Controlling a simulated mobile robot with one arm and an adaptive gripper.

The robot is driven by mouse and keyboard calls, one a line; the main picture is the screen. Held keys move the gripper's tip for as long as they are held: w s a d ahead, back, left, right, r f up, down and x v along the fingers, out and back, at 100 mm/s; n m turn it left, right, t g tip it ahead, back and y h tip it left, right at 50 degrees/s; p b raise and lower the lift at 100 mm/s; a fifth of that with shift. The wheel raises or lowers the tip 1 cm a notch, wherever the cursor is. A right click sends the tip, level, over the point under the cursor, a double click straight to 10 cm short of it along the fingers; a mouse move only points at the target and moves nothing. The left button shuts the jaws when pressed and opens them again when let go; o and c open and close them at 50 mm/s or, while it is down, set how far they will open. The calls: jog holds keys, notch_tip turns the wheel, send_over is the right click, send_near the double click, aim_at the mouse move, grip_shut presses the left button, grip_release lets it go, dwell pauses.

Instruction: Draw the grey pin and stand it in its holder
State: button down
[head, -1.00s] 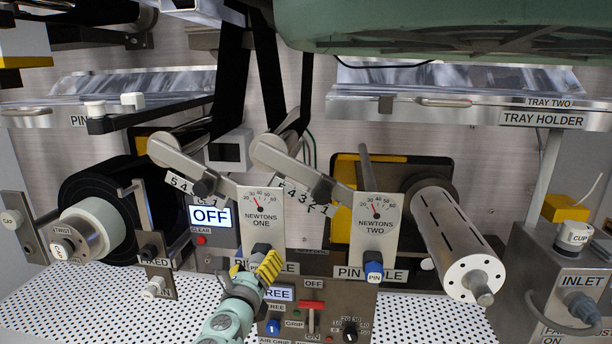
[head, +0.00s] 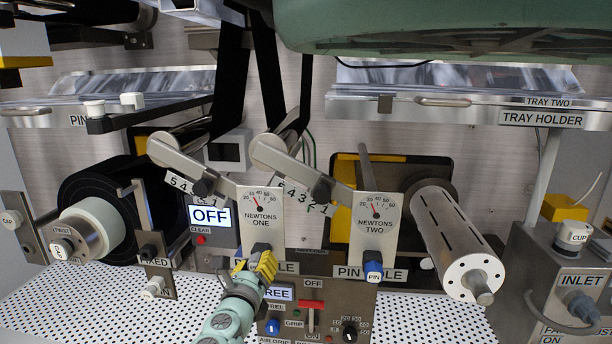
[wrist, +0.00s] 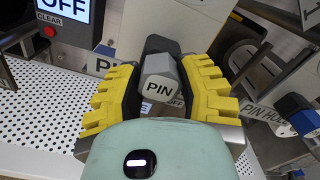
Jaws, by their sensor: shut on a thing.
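The grey pin (wrist: 159,86) has a light end face marked PIN and sits between the yellow-padded fingers of my gripper (wrist: 160,95) in the wrist view. My gripper (head: 254,264) is shut on it, just below the NEWTONS ONE plate (head: 261,221). In the head view the dark body of the pin (head: 261,248) shows just above the fingers. It appears to be still at its hole, but its depth there is hidden. A ledge label starting with PIN (head: 78,121) shows at upper left, its rest hidden; I cannot make out a pin holder for certain.
A blue pin (head: 373,271) stands right of my gripper under the NEWTONS TWO plate (head: 376,222). A control panel with a red lever (head: 311,305) is close on the right. Roller arms (head: 290,165) hang above. A slotted roller (head: 455,240) juts out at right.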

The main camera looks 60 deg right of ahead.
jog(key=shift+s+a, duration=0.3)
jog(key=shift+a, duration=0.35)
dwell(0.7)
jog(key=shift+v, duration=1.85)
jog(key=shift+p, duration=0.3)
